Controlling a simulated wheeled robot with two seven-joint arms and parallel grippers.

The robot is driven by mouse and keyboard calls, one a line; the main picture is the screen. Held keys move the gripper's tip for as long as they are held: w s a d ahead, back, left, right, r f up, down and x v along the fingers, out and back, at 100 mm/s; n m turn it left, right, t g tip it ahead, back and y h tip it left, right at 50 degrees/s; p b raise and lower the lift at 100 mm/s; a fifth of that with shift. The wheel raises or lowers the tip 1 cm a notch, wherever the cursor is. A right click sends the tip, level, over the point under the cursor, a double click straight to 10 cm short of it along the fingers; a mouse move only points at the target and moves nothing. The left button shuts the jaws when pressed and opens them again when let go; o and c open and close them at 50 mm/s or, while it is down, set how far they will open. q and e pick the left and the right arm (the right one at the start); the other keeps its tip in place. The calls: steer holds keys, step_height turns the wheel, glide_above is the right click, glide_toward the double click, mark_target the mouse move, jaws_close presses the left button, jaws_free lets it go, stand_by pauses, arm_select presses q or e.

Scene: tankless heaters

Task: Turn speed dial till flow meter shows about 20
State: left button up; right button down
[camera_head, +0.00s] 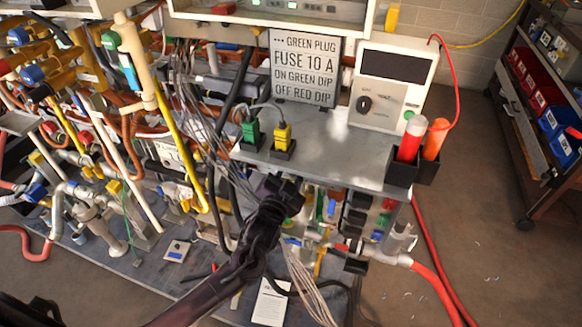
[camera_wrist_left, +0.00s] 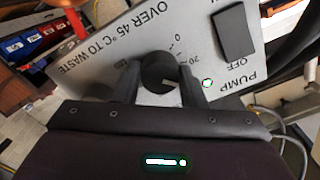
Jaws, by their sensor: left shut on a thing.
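The speed dial (camera_wrist_left: 158,70) is a round black knob on a grey panel (camera_wrist_left: 100,62) in the left wrist view. Figures "0" and "20" are printed to its right. A small pale mark shows low on the knob's right side. My left gripper (camera_wrist_left: 160,84) has one finger on each side of the knob and is shut on it. In the head view my left gripper (camera_head: 284,188) is at the bench's front edge, and I cannot make out the held dial there. I cannot pick out a flow meter reading.
A black rocker switch (camera_wrist_left: 235,30) marked PUMP OFF and a green light (camera_wrist_left: 207,83) are close to the dial. A white box with a dark display (camera_head: 393,64) stands on the grey bench (camera_head: 330,150). Pipes and loose wires crowd the left.

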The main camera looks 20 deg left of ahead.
arm_select(q)
steer(key=shift+m+p, duration=2.2)
steer(key=shift+m, duration=2.3)
steer(key=o, duration=1)
steer(key=s, duration=0.7)
steer(key=shift+s+a, duration=0.15)
steer(key=shift+s, duration=0.25)
steer(key=shift+f, duration=0.1)
